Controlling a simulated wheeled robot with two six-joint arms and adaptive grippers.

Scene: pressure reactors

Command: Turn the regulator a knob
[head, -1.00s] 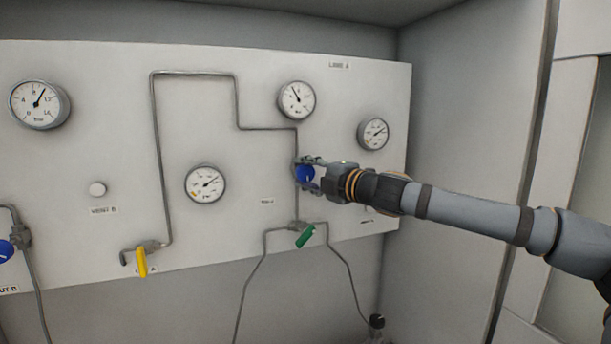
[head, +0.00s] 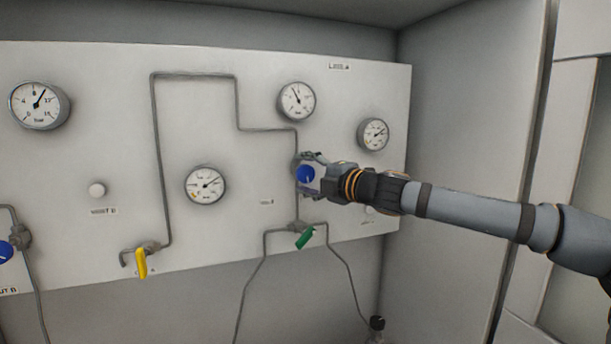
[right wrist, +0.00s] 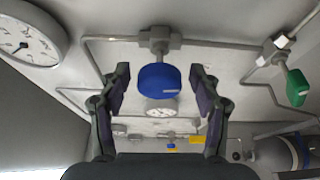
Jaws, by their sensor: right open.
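The blue regulator knob (head: 305,174) is on the white panel, on the pipe below a round gauge. In the right wrist view the knob (right wrist: 160,81) sits between the fingertips, with a gap on both sides. My right gripper (head: 312,175) is open around the knob, coming from the right; it also shows in the right wrist view (right wrist: 161,90). In the head view the fingers partly hide the regulator body behind the knob. My left gripper is not in view.
A green valve handle (head: 305,237) hangs just below the knob. A yellow handle (head: 142,263) is at the lower left, and another blue knob (head: 5,251) is at the left edge. Several gauges, including one above the knob (head: 297,101), and thin pipes stand out from the panel (head: 120,130).

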